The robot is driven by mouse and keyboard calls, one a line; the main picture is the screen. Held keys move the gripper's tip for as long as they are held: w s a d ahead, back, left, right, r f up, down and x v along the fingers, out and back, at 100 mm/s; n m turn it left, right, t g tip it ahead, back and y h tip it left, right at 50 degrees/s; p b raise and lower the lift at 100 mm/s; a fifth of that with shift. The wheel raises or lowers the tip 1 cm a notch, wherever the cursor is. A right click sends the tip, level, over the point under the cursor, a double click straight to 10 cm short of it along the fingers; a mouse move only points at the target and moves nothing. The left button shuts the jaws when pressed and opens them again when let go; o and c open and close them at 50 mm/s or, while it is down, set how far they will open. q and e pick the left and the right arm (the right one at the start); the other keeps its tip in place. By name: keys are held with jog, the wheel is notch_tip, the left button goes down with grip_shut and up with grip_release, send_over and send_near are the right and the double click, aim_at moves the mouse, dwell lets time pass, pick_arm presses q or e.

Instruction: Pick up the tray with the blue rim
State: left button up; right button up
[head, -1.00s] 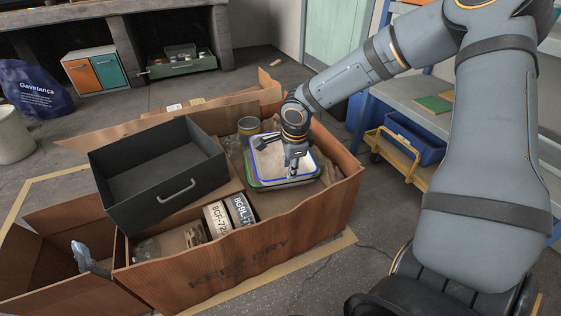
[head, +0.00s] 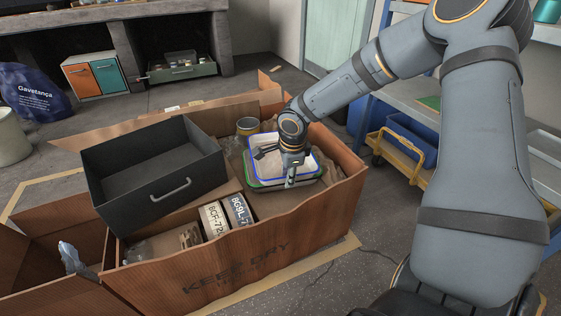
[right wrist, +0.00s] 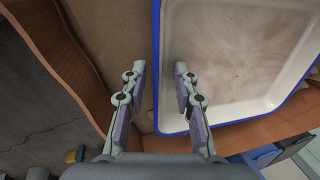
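The tray with the blue rim (head: 306,160) has a pale inside and sits on top of a green-rimmed tray (head: 258,185) in the large brown crate. In the right wrist view the blue-rimmed tray (right wrist: 235,60) fills the upper right. My right gripper (head: 289,183) points down at the tray's near edge. In the right wrist view my right gripper (right wrist: 156,82) is open, one finger on each side of the blue rim, one over the inside and one outside. I cannot tell whether either finger touches it. My left gripper is not in view.
The brown crate (head: 330,205) also holds a dark drawer-like box (head: 150,165), a can (head: 247,126) and two labelled boxes (head: 214,217). Its walls rise close around the trays. A grey shelf unit (head: 450,123) and yellow trolley (head: 402,146) stand to the right.

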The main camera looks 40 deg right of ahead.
grip_shut()
dwell(0.5)
